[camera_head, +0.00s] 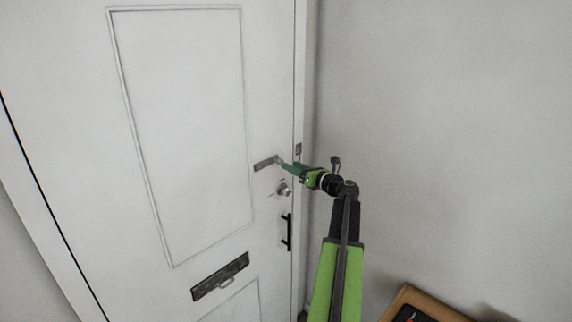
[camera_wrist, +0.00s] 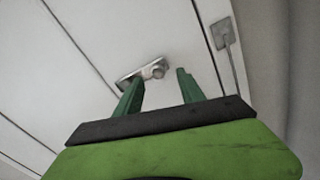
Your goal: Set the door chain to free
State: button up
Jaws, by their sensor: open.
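The door chain's slotted track (camera_head: 264,164) is a dark metal plate on the white door, near its right edge. In the wrist view the track (camera_wrist: 130,77) has a round knob (camera_wrist: 158,70) at its right end. A square plate (camera_wrist: 223,33) sits on the frame to the right, with a thin chain-like line hanging from it behind my gripper. It also shows in the head view (camera_head: 298,149). My gripper (camera_head: 286,165) is open, its green fingers (camera_wrist: 160,77) on either side of the knob. I cannot tell whether they touch it, or where the chain's far end is.
Below the track are a round lock (camera_head: 284,189), a black pull handle (camera_head: 289,232) and a letter slot (camera_head: 220,276). A grey wall (camera_head: 450,120) lies right of the door. A wooden-edged table (camera_head: 425,298) stands at the lower right.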

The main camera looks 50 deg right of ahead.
jog(key=s+a, duration=0.1)
jog(key=s, duration=1.1)
jog(key=shift+s, duration=0.2)
jog(key=w+a+f+n+g+y+b, duration=0.25)
jog(key=w+a+f+n, duration=0.35)
jog(key=a, duration=0.4)
jog(key=w+a+f+n+g+y+b, duration=0.25)
jog(key=w+a+f+n, duration=0.25)
jog(key=w+a+f, duration=0.4)
jog(key=w+a+f+n+g+y+b, duration=0.1)
jog(key=w+a+f+n+g, duration=0.3)
jog(key=a, duration=0.6)
jog(key=s+a+f+n+g+y+b, duration=0.1)
jog(key=a+f+n+g+b, duration=0.1)
jog(key=a+f+n, duration=0.6)
jog(key=s+a+f+n+g+h+b, duration=0.2)
jog(key=a+n, duration=0.3)
jog(key=a, duration=0.3)
jog(key=s+a+f+n+g+h+b, duration=0.2)
jog(key=a+f+n, duration=0.3)
jog(key=a, duration=0.3)
jog(key=s+a+f+n+g+h+b, duration=0.1)
jog(key=s+a+f+n+g+b, duration=0.1)
jog(key=a+n, duration=0.4)
jog(key=a+f+g, duration=0.1)
jog(key=a+f, duration=0.1)
jog(key=a, duration=0.1)
jog(key=shift+s+n+h, duration=0.4)
